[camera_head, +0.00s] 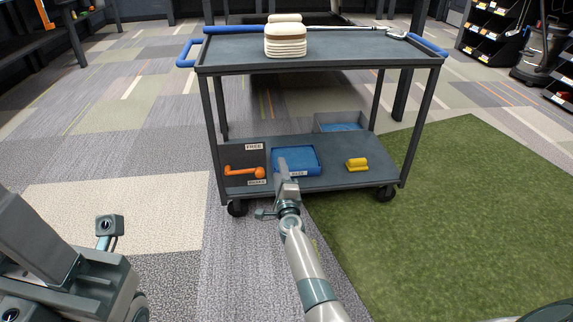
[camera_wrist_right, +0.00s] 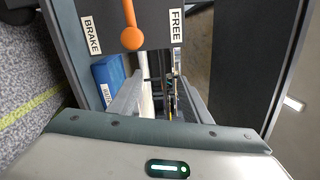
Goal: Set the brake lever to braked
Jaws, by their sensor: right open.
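The orange brake lever (camera_head: 243,171) sits on a dark panel (camera_head: 238,158) at the left end of the cart's lower shelf. In the head view, it lies roughly sideways with its knob at the right. The right wrist view shows the knob (camera_wrist_right: 132,39) between the BRAKE label (camera_wrist_right: 91,35) and the FREE label (camera_wrist_right: 177,25). My right gripper (camera_head: 284,172) is open and empty, right of the knob and apart from it, in front of a blue tray. Its fingers (camera_wrist_right: 160,98) show below the knob in the wrist view. My left arm (camera_head: 60,265) is at lower left; its jaws are unclear.
The blue tray (camera_head: 309,173), a yellow object (camera_head: 357,164) and a grey bin (camera_head: 324,121) share the lower shelf. The cart top (camera_head: 350,52) holds a stack of pale items (camera_head: 285,42) and a long club (camera_head: 345,29). Green turf (camera_head: 470,210) lies right.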

